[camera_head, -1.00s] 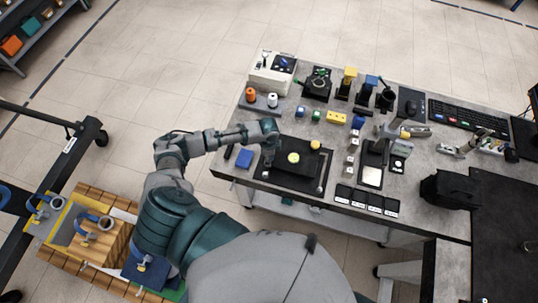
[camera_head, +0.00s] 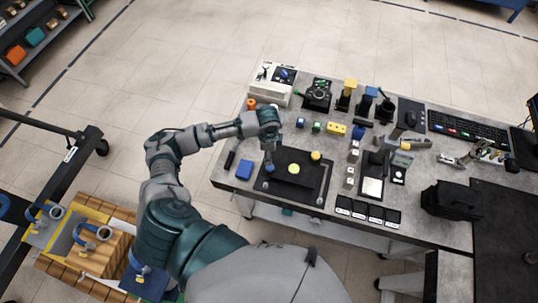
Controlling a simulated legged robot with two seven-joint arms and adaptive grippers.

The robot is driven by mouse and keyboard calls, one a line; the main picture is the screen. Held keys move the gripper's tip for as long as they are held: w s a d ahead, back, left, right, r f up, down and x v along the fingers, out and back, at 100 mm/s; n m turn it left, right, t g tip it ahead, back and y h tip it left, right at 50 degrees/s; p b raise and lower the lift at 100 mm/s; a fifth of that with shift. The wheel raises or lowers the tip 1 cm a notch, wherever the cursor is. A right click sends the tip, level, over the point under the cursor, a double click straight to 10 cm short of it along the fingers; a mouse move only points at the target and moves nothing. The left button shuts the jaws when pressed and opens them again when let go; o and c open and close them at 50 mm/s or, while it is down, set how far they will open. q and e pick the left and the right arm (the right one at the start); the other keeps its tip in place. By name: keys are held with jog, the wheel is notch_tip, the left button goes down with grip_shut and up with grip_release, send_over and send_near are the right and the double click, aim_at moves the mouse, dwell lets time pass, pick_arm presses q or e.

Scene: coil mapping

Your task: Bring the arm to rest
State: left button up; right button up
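My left arm comes in from the lower left and bends over the left part of the grey workbench (camera_head: 228,170). Its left gripper (camera_head: 269,165) points down at the left edge of a black plate (camera_head: 312,190). The fingers are too small to tell whether they are open or shut, or whether they touch the plate. A round yellow-green disc (camera_head: 293,169) and a yellow knob (camera_head: 315,155) are on the black fixture just right of the gripper. My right gripper is not in view.
A blue block (camera_head: 245,169) lies left of the gripper. A white device (camera_head: 270,84) and several small fixtures stand behind. Labelled black tiles (camera_head: 367,211) lie at the front edge, and a black bin (camera_head: 450,199) stands right. A wooden crate (camera_head: 90,262) is at lower left.

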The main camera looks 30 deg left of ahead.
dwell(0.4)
pick_arm(q)
jog(key=s+d+f+n+t+h, duration=0.1)
jog(key=s+d+f, duration=0.1)
jog(key=s+d, duration=0.3)
jog(key=s+d+f+n+t+h, duration=0.1)
jog(key=s+d+f+h, duration=0.2)
jog(key=d, duration=0.5)
jog(key=s+a+n+t+y, duration=0.1)
jog(key=s+n+y, duration=0.1)
jog(key=s+n, duration=0.35)
jog(key=s+a+n+y, duration=0.2)
jog(key=s+a+n, duration=0.1)
jog(key=s+a, duration=0.3)
jog(key=s+f+g+b, duration=0.1)
jog(key=s+f+b, duration=0.15)
jog(key=f, duration=1.55)
jog(key=s+f+b, duration=0.2)
jog(key=f+b, duration=0.1)
jog(key=f, duration=1.5)
jog(key=s+a+f+b, duration=0.2)
jog(key=s+f, duration=0.5)
jog(key=f, duration=0.1)
jog(key=s+a+f+g+b, duration=0.1)
jog(key=s+f+b, duration=0.1)
jog(key=s+f, duration=0.6)
jog(key=shift+s+a, duration=0.3)
jog(key=shift+a, duration=0.1)
